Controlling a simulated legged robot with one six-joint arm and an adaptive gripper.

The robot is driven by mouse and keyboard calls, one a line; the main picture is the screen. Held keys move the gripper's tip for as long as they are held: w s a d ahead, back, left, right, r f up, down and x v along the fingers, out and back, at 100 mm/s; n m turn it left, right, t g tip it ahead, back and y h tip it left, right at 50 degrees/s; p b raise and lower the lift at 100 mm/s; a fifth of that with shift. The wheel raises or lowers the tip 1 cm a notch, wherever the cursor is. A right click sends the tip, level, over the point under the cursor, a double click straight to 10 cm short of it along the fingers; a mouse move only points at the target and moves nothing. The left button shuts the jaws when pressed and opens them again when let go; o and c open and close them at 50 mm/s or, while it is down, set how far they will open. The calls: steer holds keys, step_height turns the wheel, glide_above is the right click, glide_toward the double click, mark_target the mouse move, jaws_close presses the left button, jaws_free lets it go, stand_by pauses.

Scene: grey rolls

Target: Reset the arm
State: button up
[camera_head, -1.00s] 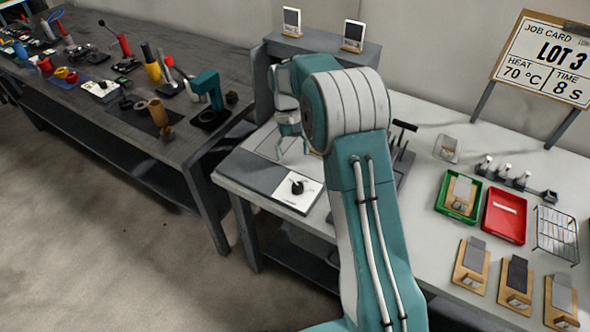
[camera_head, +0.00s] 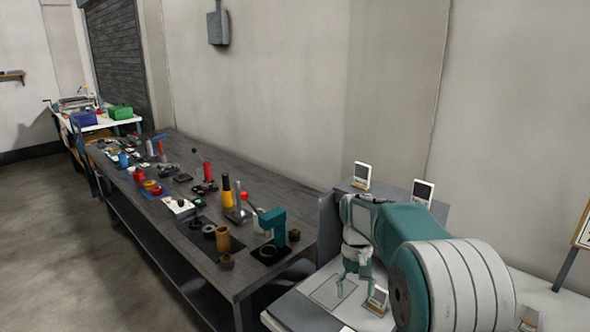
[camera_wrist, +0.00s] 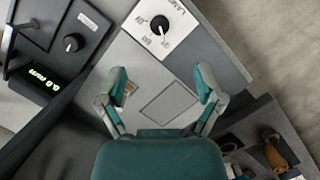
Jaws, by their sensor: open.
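My gripper (camera_head: 354,288) hangs over the left part of the white bench (camera_head: 290,312), at the end of my teal and white arm. In the wrist view my gripper (camera_wrist: 162,84) has its two teal fingers spread wide apart. Nothing is held between them. Below them lies a pale plate (camera_wrist: 169,104) with a thin rectangular outline. A small card stand (camera_head: 377,300) is beside the gripper in the head view, and its base is partly hidden by my arm.
A white panel with a black knob (camera_wrist: 160,25) and a green-lit display (camera_wrist: 40,86) lie near the gripper. Two framed cards (camera_head: 362,175) stand on a grey shelf behind. A dark bench (camera_head: 290,195) with many tools stands to the left. Grey floor (camera_head: 60,230) is clear.

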steer(key=s+r+t, duration=0.3)
steer(key=s+r, duration=0.5)
steer(key=s+r+t, duration=0.1)
steer(key=s+t, duration=0.4)
steer(key=s, duration=1.4)
steer(key=shift+s+r+t, duration=0.2)
steer(key=shift+t, duration=0.2)
steer(key=shift+d, duration=0.1)
